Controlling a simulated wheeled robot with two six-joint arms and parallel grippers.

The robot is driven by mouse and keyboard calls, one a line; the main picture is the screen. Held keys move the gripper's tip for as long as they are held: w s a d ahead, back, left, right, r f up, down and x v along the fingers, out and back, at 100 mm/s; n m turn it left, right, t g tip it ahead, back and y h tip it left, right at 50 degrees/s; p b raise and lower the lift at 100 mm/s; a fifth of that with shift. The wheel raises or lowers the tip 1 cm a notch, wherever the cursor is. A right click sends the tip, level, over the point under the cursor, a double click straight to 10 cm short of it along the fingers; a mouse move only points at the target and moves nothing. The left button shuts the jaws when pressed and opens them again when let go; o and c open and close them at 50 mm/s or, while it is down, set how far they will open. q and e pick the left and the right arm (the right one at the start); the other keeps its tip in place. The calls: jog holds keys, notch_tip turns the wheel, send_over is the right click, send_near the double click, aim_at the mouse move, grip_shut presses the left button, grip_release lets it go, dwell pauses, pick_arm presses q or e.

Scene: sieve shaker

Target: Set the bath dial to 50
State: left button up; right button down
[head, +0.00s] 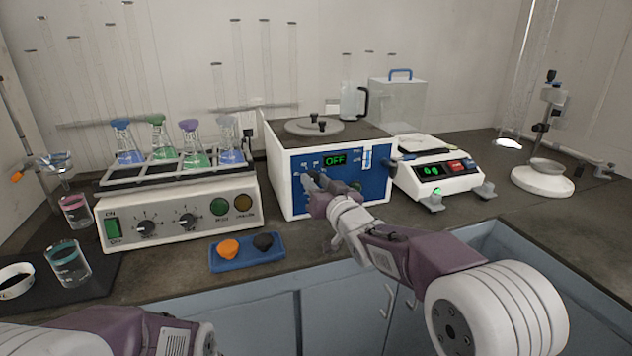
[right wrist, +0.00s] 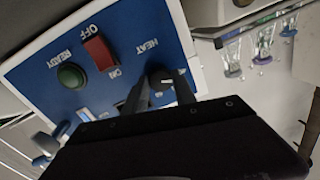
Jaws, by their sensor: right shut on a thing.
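The bath (head: 290,165) is a white box with a blue front panel and a lidded top. Its green display (head: 335,160) reads OFF. My right gripper (head: 309,180) is at the left part of the panel and hides the dial there in the head view. In the right wrist view the panel (right wrist: 40,85) appears upside down. There my right gripper's fingers (right wrist: 161,92) are shut on the black dial (right wrist: 161,77); its setting cannot be read. A red switch (right wrist: 99,55) with OFF and ON labels and a green READY lamp (right wrist: 71,76) show beside it. My left gripper is out of view.
A shaker (head: 180,215) with several flasks stands left of the bath. A balance (head: 440,175) stands close on its right. A blue tray (head: 247,252) with an orange and a black piece lies in front. A sink (head: 500,245) opens at the right front.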

jog(key=m, duration=0.4)
jog(key=shift+p, duration=0.4)
jog(key=shift+f+m+t, duration=0.15)
jog(key=shift+m+t, duration=0.25)
jog(key=shift+m, duration=2)
jog(key=c, duration=1)
grip_release()
jog(key=p+v, duration=0.1)
jog(key=v, duration=0.8)
